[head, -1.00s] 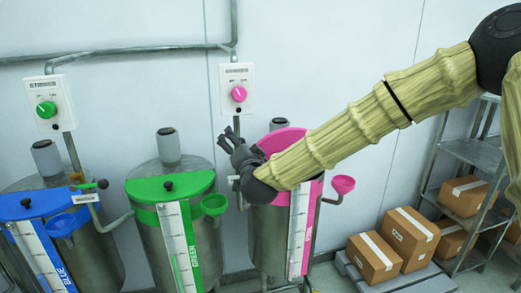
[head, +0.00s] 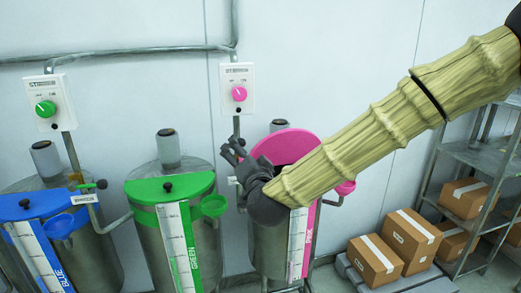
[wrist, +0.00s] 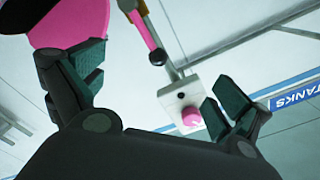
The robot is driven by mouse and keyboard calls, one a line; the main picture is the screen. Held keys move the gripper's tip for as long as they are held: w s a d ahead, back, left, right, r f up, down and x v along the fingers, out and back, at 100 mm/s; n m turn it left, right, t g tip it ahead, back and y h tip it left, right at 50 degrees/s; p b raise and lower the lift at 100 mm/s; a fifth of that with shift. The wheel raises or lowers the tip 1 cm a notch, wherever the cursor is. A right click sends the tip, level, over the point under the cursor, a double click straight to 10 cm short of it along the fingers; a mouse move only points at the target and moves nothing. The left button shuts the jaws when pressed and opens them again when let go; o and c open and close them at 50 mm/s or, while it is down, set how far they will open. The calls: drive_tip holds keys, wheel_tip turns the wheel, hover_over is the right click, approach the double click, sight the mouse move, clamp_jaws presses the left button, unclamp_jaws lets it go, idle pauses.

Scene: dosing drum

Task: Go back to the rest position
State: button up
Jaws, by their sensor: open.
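My gripper (head: 233,150) is in front of the pink drum (head: 266,236) in the head view, pointing up and left, below the pink-knob switch box (head: 237,90). In the wrist view my gripper (wrist: 150,92) has its two fingers spread wide with nothing between them. The switch box with its pink knob (wrist: 191,117) shows beyond the right finger in that view. A pink lid (wrist: 70,22) is behind the left finger. My forearm hides part of the pink drum and its funnel in the head view.
A green drum (head: 150,235) and a blue drum (head: 98,250) stand to the left. A green-knob switch box (head: 47,104) is on the wall. Cardboard boxes (head: 376,260) and a metal shelf (head: 475,155) stand at the right. A pink-handled lever (wrist: 143,30) shows in the wrist view.

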drive_tip(key=s+d+f+n+g+h, duration=0.1)
drive_tip(key=s+d+f+g, duration=0.1)
drive_tip(key=f, duration=0.9)
drive_tip(key=s+d+f+n+g, duration=0.1)
drive_tip(key=s+d+f+g, duration=0.15)
drive_tip(key=f, duration=0.95)
drive_tip(key=s+d+f+g+h, duration=0.1)
drive_tip(key=s+d+f+g, duration=0.15)
drive_tip(key=s+f, duration=0.35)
drive_tip(key=s+d+f+n+g, duration=0.1)
drive_tip(key=s+d+f, duration=0.3)
drive_tip(key=f, duration=0.5)
drive_tip(key=s+d+f+g+h, duration=0.1)
drive_tip(key=s+d+f+g, duration=0.1)
drive_tip(key=s+d+f, duration=0.35)
drive_tip(key=s+d+f+g+h, duration=0.1)
drive_tip(key=s+d+f, duration=0.3)
drive_tip(key=s, duration=0.4)
drive_tip(key=s+d+f+n+g, duration=0.1)
drive_tip(key=s+d+f+g, duration=0.2)
drive_tip(key=s, duration=0.6)
drive_tip(key=s+d+f+n+g+h, duration=0.1)
drive_tip(key=s+d+f+g, duration=0.2)
drive_tip(key=s+d+f, duration=0.4)
drive_tip(key=shift+s+f+h, duration=0.3)
drive_tip(key=shift+s+f, duration=0.25)
drive_tip(key=shift+s, duration=0.35)
